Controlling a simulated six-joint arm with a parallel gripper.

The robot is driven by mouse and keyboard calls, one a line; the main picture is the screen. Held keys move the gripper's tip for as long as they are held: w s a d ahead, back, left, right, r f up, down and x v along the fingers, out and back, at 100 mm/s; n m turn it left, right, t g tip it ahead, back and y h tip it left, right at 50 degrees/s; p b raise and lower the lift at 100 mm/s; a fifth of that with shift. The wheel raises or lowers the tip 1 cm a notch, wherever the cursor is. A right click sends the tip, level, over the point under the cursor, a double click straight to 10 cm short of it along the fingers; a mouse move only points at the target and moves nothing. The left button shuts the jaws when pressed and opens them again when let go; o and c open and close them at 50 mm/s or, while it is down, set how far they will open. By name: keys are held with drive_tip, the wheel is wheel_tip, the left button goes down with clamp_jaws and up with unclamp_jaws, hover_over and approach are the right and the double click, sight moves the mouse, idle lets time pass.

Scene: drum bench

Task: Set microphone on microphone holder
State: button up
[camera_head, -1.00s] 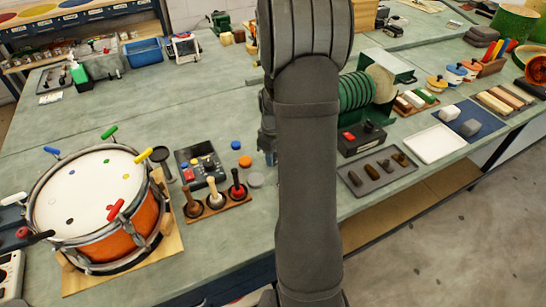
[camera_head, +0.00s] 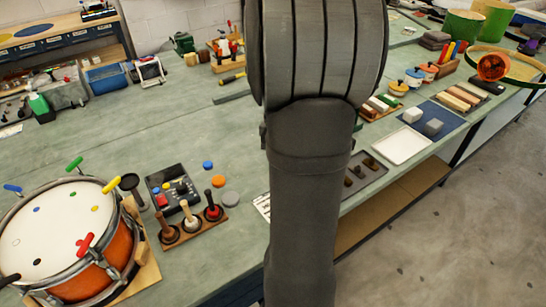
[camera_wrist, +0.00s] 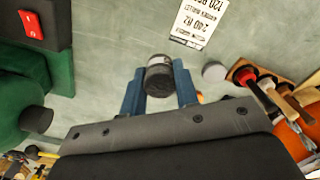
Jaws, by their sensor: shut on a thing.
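In the wrist view, my gripper (camera_wrist: 160,88) has its two blue fingers closed around a short dark cylinder with a grey end, seemingly the microphone (camera_wrist: 160,76). It is held above the green bench top. In the head view my own arm hides the gripper and what it holds. A dark round cup on a stem (camera_head: 131,184) stands beside the drum; I cannot tell whether it is the microphone holder. No other holder is clearly identifiable.
A printed card (camera_wrist: 194,22) lies near the gripper. A box with a red switch (camera_wrist: 30,28) is close at left.

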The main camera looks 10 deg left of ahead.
drive_tip(key=a+r+n, duration=0.2)
drive_tip(key=a, duration=0.8)
wheel_tip(320, 180, up, 4)
drive_tip(key=n, duration=0.7)
hover_over(129, 182)
drive_tip(key=shift+d+f, duration=0.1)
drive_tip(key=shift+f, duration=2.3)
drive_tip(key=shift+f, duration=0.6)
drive_tip(key=o, duration=0.7)
drive_tip(key=shift+r, duration=0.1)
